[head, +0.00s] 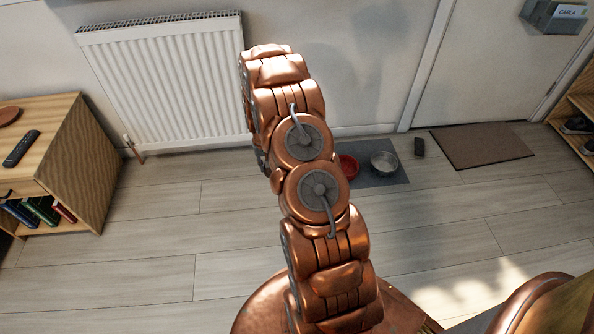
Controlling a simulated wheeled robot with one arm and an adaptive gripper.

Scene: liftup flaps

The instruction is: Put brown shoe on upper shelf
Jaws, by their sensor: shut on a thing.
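My copper-coloured arm rises through the middle of the head view, and its gripper end is hidden behind the arm links. No brown shoe can be made out. A wooden shelf unit (567,107) is cut off at the right edge. Dark shoes (577,125) sit inside it; their exact colour is hard to tell in the shade. Which of its shelves is the upper one cannot be told from the part that shows.
A low wooden cabinet (88,165) with a remote (21,148) stands at left. A radiator (165,85) is on the wall. A red bowl (348,166) and metal bowl (384,163) sit on a grey mat (396,180). A brown doormat (480,145) lies by the door. Foreground floor is clear.

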